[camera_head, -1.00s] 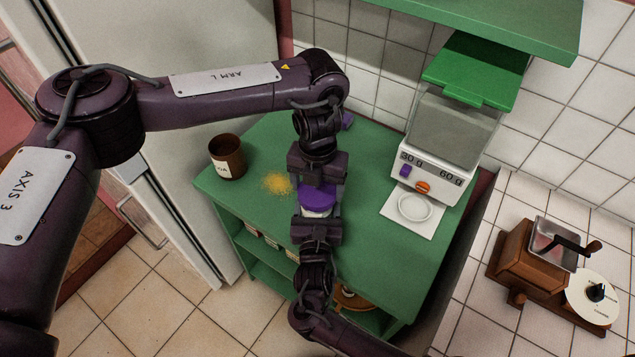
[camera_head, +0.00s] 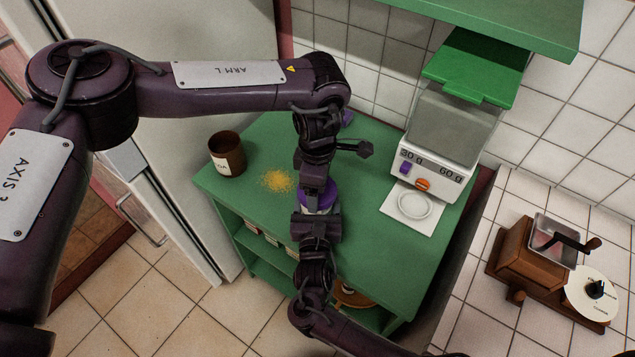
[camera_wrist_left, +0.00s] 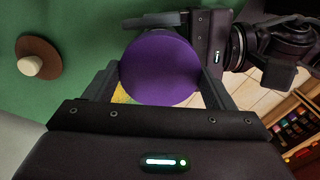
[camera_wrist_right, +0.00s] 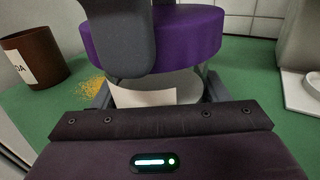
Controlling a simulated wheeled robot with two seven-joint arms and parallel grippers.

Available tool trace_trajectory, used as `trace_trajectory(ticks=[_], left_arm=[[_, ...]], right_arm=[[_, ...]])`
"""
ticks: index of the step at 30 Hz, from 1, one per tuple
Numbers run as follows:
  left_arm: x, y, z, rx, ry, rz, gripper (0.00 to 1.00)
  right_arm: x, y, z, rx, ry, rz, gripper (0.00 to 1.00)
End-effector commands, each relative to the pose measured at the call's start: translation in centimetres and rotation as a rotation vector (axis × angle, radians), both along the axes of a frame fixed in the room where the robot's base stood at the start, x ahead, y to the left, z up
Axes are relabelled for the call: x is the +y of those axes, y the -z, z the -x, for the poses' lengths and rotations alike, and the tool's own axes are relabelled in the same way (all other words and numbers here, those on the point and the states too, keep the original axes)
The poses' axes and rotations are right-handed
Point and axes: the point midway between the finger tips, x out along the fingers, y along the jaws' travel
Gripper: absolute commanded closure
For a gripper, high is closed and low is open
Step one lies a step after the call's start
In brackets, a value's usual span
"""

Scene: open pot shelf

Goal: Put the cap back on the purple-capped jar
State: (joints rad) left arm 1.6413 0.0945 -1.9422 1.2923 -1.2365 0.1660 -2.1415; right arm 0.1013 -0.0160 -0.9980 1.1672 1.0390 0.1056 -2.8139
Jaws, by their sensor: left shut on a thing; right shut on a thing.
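The purple cap (camera_head: 318,196) is between my left gripper's fingers and sits over the white jar (camera_head: 316,211). My left gripper (camera_head: 317,189) is shut on the cap from above. The cap's round top fills the space between its fingers in the left wrist view (camera_wrist_left: 160,68). My right gripper (camera_wrist_right: 155,95) is shut on the jar body. In the right wrist view, the cap (camera_wrist_right: 185,35) is directly above the jar's pale body (camera_wrist_right: 160,90). A left finger covers part of the cap's side.
A brown cup (camera_head: 227,154) and a patch of yellow powder (camera_head: 277,181) are left on the green shelf top (camera_head: 375,170). A scale-like dispenser (camera_head: 435,160) with a white plate (camera_head: 412,208) stands right. A wooden grinder (camera_head: 535,258) is farther right. Open shelves lie below.

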Motion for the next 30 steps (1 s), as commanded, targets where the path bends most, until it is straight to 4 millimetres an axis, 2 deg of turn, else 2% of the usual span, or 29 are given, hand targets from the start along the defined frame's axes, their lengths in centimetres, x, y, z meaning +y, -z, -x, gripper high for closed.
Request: trace_trajectory(ticks=[10, 12, 18, 29, 30], left_arm=[[-0.15, -0.18, -0.05, -0.009, 0.872, -0.006, 0.44], [-0.51, -0.12, -0.05, -0.018, 1.001, -0.006, 0.44], [-0.11, -0.01, 0.06, -0.005, 1.155, -0.002, 0.44], [0.00, 0.01, 0.10, 0.000, 1.173, 0.003, 0.44], [0.00, 0.01, 0.10, -0.001, 1.172, 0.002, 0.18]], right_arm=[[-0.04, 0.02, 0.00, 0.001, 0.001, 0.001, 0.96], [-0.03, 0.03, 0.01, 0.001, 0.000, 0.001, 0.96], [0.13, 0.03, 0.05, 0.001, -0.003, 0.000, 0.96], [0.12, 0.03, 0.05, 0.001, -0.003, 0.000, 0.96], [0.12, 0.03, 0.05, 0.001, -0.003, 0.000, 0.96]])
